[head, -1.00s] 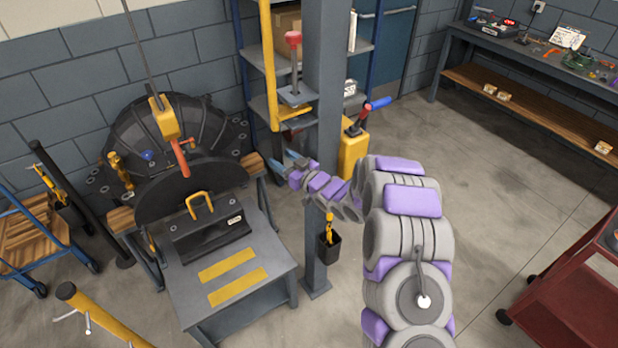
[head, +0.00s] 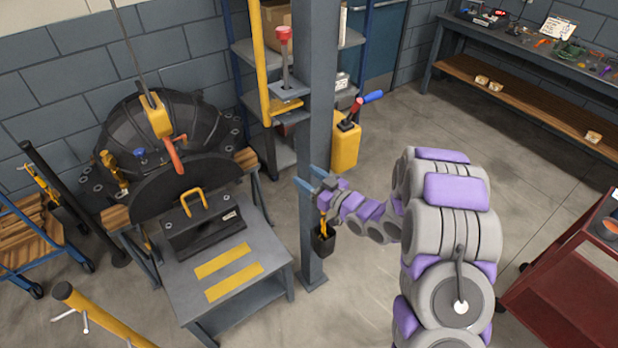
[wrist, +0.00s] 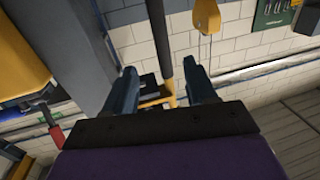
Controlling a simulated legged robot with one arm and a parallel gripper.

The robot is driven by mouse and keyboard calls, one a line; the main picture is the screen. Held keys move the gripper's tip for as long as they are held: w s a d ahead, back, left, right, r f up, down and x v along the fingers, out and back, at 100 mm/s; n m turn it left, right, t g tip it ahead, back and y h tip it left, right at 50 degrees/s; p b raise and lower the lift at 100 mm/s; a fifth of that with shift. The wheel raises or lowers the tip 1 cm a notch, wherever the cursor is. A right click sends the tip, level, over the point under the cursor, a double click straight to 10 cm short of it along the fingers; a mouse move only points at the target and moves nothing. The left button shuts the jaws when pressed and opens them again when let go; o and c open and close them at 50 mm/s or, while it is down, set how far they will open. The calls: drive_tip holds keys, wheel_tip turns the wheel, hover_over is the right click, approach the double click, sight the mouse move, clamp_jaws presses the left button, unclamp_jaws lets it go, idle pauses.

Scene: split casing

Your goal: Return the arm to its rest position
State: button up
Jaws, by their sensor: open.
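My gripper (head: 308,187) is in front of the grey steel post in the head view, its two blue fingers apart and pointing left. In the wrist view the fingers (wrist: 165,85) are spread with nothing held between them. My grey and purple arm reaches in from the lower right, bent back toward the post. I cannot tell how far the fingertips are from the post.
The grey post (head: 322,120) carries a red-knobbed lever (head: 284,36) and a small black holder (head: 323,240). A yellow can (head: 345,147) stands behind. A grey table (head: 229,270) with a black handled block (head: 205,222) is at left. A red cart (head: 570,290) is at right.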

idle(0.4)
drive_tip(key=d+r+m+g+h+b, duration=0.1)
drive_tip(key=d+r+m+g+h, duration=0.1)
drive_tip(key=d+h, duration=0.8)
drive_tip(key=s+d+r+m+g+h+b, duration=0.1)
drive_tip(key=s+d+r+m+g+h, duration=0.2)
drive_tip(key=s+d, duration=0.6)
drive_tip(key=s+a+r+m+g, duration=0.1)
drive_tip(key=s+a+g, duration=0.1)
drive_tip(key=s, duration=1)
drive_tip(key=s+a+r+m+g+b, duration=0.1)
drive_tip(key=s+g, duration=0.3)
drive_tip(key=s, duration=0.8)
drive_tip(key=s+a+r+m+g, duration=0.2)
drive_tip(key=s+a+g, duration=0.1)
drive_tip(key=s, duration=1)
drive_tip(key=shift+g+b, duration=0.3)
drive_tip(key=shift+a, duration=0.1)
